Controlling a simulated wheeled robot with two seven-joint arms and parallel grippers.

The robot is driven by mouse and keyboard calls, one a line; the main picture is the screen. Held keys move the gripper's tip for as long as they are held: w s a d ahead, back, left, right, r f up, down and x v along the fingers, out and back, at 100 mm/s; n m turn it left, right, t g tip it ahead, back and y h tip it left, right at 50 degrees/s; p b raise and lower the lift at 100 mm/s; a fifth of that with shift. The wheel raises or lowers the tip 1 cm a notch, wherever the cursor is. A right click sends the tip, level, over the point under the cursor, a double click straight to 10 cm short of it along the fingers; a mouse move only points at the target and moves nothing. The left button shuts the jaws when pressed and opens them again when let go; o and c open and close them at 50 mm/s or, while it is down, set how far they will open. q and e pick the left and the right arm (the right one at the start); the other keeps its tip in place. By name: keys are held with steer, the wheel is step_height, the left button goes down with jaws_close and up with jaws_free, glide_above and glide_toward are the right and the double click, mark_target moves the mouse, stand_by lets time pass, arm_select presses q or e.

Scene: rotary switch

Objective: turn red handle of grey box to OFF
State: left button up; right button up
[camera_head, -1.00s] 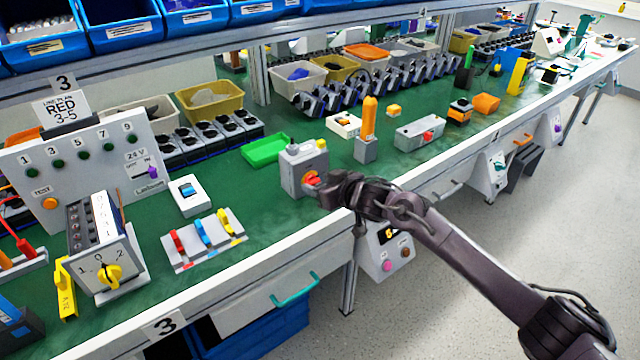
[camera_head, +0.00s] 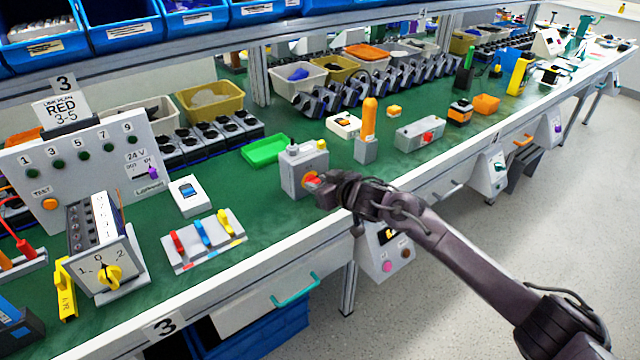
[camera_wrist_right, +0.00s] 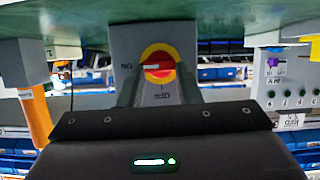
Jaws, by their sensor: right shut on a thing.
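The grey box (camera_head: 300,170) stands upright near the front edge of the green bench. Its red handle (camera_wrist_right: 158,63) sits on a yellow disc on the front face, partly hidden by my gripper in the head view. In the right wrist view, which is upside down, the handle's white mark lies level and points to the ON label (camera_wrist_right: 126,66). The OFF label (camera_wrist_right: 161,96) is below the disc. My right gripper (camera_head: 317,184) is at the box's front face, shut on the red handle. My left gripper is not in view.
A grey post with an orange top (camera_head: 368,130) and a green tray (camera_head: 265,151) stand close to the box. A panel with red, blue and yellow levers (camera_head: 203,240) lies to its left. The floor in front of the bench is open.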

steer(key=shift+s+a+f+n+t, duration=0.15)
steer(key=shift+n+t, duration=0.15)
steer(key=shift+n, duration=0.2)
steer(key=shift+n+h+b, duration=0.35)
steer(key=shift+n+h, duration=0.15)
steer(key=shift+s+a+f+n+t+b, duration=0.1)
steer(key=shift+n+t+b, duration=0.25)
steer(key=shift+n, duration=0.15)
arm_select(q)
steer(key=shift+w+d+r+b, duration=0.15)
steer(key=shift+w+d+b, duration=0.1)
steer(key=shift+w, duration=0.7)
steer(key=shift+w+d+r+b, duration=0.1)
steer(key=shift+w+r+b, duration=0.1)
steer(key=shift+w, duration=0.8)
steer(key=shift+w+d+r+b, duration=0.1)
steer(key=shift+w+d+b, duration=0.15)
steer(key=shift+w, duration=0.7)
arm_select(e)
steer(key=shift+a+n+t+h, duration=0.1)
steer(key=shift+n+t+h, duration=0.5)
steer(key=shift+n, duration=0.2)
steer(key=o, duration=1)
steer(key=shift+s, duration=0.1)
